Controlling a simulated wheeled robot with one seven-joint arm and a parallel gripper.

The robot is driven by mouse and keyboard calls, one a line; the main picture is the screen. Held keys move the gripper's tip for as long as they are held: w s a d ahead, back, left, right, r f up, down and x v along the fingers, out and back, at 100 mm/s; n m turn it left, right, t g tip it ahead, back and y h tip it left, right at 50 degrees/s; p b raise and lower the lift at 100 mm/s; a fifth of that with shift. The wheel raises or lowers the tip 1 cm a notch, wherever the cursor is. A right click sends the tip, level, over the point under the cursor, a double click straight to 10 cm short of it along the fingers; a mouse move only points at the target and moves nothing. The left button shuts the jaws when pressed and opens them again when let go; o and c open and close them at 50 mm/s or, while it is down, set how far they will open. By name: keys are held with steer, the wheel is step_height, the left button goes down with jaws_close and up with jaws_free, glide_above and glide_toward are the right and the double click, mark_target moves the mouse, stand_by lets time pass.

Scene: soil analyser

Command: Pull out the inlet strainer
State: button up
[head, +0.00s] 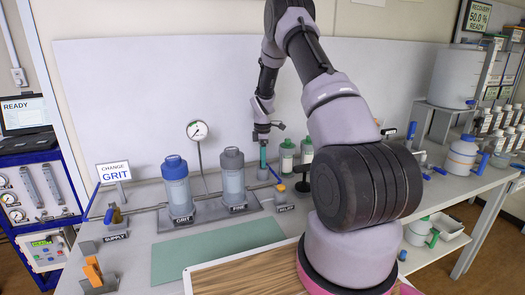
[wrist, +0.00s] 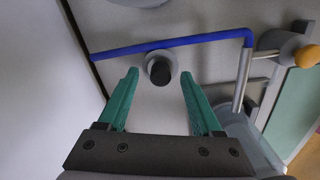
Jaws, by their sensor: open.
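My gripper (head: 263,153) points down behind the bench's right-hand filter, with its teal fingers apart. In the wrist view the fingers stand either side of a round grey fitting with a black knob (wrist: 160,72), just beyond or level with the tips. Nothing is visibly held. A blue bar (wrist: 180,42) runs past this fitting. I cannot tell for sure whether the knobbed fitting is the inlet strainer; in the head view the gripper and the filter largely hide that spot.
Two blue-grey filter housings, one blue-capped (head: 176,188) and one grey-capped (head: 232,177), stand in front left of my gripper. A gauge (head: 197,130) and green-capped bottles (head: 287,155) stand nearby. An orange knob (wrist: 307,56) lies right in the wrist view. The green mat (head: 205,254) is clear.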

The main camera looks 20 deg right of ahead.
steer(key=shift+f, duration=0.4)
jaws_close()
stand_by(1.1)
steer(key=c, duration=0.6)
jaws_free()
steer(key=shift+c, duration=0.2)
jaws_close()
steer(key=shift+r, duration=0.7)
